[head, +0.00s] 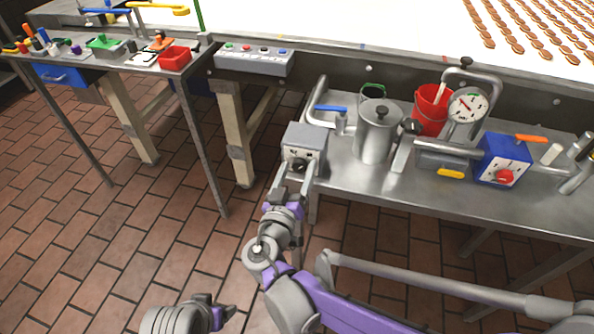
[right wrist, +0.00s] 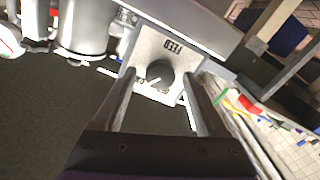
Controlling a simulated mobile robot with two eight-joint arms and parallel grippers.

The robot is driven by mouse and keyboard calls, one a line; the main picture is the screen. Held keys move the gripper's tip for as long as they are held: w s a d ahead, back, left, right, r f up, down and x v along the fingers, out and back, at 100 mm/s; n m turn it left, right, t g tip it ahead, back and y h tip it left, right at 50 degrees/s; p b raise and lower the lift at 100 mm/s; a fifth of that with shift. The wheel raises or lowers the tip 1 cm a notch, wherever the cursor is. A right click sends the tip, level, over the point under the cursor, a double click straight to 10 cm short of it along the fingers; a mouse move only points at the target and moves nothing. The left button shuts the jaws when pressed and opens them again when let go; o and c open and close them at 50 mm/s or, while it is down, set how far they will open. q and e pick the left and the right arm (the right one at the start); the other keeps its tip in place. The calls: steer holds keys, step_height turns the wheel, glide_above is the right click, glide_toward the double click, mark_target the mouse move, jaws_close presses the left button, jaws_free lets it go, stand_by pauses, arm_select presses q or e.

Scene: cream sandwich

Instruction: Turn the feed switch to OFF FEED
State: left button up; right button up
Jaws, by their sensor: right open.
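The feed switch is a grey box (head: 305,137) at the left end of the lower steel shelf. Its pale front plate carries a round dark knob (head: 299,165). In the right wrist view the plate reads FEED (right wrist: 173,47) upside down. The knob (right wrist: 161,73) there has a white pointer mark aimed toward the lower left; the position labels are too small to read. My right gripper (head: 294,184) is open in front of the plate, its fingers on either side of the knob with visible gaps. My left gripper (head: 222,314) is low at the bottom edge, away from the switch, its jaws unclear.
A steel pot (head: 375,140), a red bucket (head: 431,112), a dial gauge (head: 468,106) and a blue box with a red knob (head: 502,160) stand right of the switch. A grey button panel (head: 253,60) is above left. Tiled floor lies open at left.

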jaws_close()
steer(key=shift+n, duration=0.3)
steer(key=n+p, duration=0.1)
steer(key=n, duration=0.1)
steer(key=shift+n, duration=0.4)
steer(key=n+p, duration=0.1)
steer(key=n, duration=0.2)
steer(key=shift+n, duration=0.3)
steer(key=n, duration=0.3)
steer(key=shift+p, duration=0.35)
steer(key=shift+f+n, duration=0.1)
steer(key=shift+n, duration=1.8)
